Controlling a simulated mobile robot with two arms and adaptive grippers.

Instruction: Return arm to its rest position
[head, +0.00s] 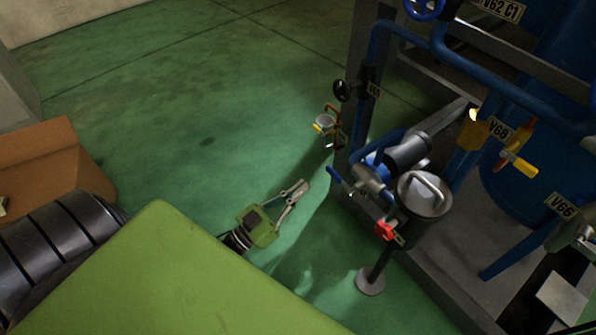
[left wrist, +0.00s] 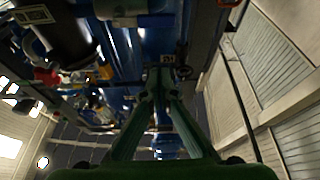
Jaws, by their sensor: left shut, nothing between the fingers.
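My left gripper (head: 303,188) shows in the head view, low centre, above the green floor. Its green body and grey fingers point up and to the right. The fingers are shut with nothing between them. They are apart from the pipework on the right. In the left wrist view the shut fingers (left wrist: 160,85) rise through the middle, with blue equipment behind them. My right gripper does not show in either view.
A metal skid with blue pipes (head: 400,30), a silver-lidded pot (head: 425,193) and a red valve handle (head: 384,231) stands at the right. A cardboard box (head: 50,155) is at the left. Green floor (head: 190,110) is open between.

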